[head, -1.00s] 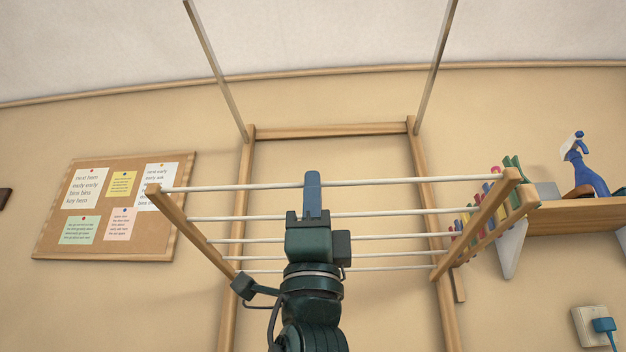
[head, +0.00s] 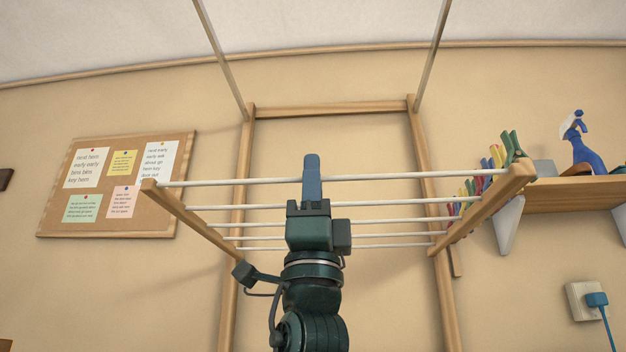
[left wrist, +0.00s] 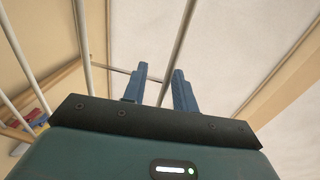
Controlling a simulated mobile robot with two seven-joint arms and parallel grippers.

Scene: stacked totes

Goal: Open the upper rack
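The upper rack is a wooden frame with several white rods (head: 390,178), sticking out from the wall frame and tilted up toward its front. Its wooden side rails (head: 490,203) show left and right. My left gripper (head: 312,175) is raised at the middle of the front rod, seen edge-on, its blue fingers crossing the rod. In the left wrist view the two fingers (left wrist: 160,88) stand apart, with a white rod (left wrist: 180,40) passing through or just behind the gap. I cannot tell whether they touch it. My right gripper is out of view.
Two thin metal bars (head: 222,65) run up from the wall frame (head: 330,110). A shelf (head: 575,195) with a spray bottle (head: 583,145) and coloured clothespins (head: 497,160) is close to the rack's right side. A cork board (head: 110,225) hangs at left. An outlet (head: 584,302) is lower right.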

